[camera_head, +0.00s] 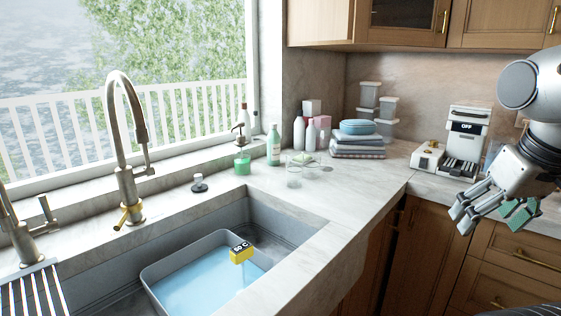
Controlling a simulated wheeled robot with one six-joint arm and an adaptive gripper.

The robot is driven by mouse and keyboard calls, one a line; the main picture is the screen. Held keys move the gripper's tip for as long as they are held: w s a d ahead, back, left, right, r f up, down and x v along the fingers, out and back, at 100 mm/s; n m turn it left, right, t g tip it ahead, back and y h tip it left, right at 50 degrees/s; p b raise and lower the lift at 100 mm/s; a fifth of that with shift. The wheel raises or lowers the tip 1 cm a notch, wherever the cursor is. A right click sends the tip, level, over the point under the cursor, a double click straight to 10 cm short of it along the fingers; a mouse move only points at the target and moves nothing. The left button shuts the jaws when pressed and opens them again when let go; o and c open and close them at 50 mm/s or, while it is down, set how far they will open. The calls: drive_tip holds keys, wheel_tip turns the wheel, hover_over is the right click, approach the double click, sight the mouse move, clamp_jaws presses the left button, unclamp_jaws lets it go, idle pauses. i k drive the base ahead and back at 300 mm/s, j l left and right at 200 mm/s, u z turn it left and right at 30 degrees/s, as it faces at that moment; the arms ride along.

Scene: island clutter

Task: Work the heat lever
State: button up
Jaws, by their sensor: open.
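A tall brushed-metal faucet (128,150) stands behind the sink at left. A small gold lever (122,217) sticks out at its base, and a side handle (148,160) rises from its right side. No lever is labelled for heat. A yellow block marked 50 C (241,252) sits at the blue water in the grey tub (150,272). My gripper (492,213) is at the far right, open, fingers pointing down-left, far from the faucet. A teal-green patch shows at its right finger; I cannot tell if it is a separate thing.
A white machine marked OFF (467,140) stands on the right counter, behind my gripper. Folded towels (357,148), bottles and containers fill the corner. A second tap (24,240) is at far left. The counter (350,205) right of the sink is clear.

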sight(126, 209)
drive_tip(key=u, duration=1.4)
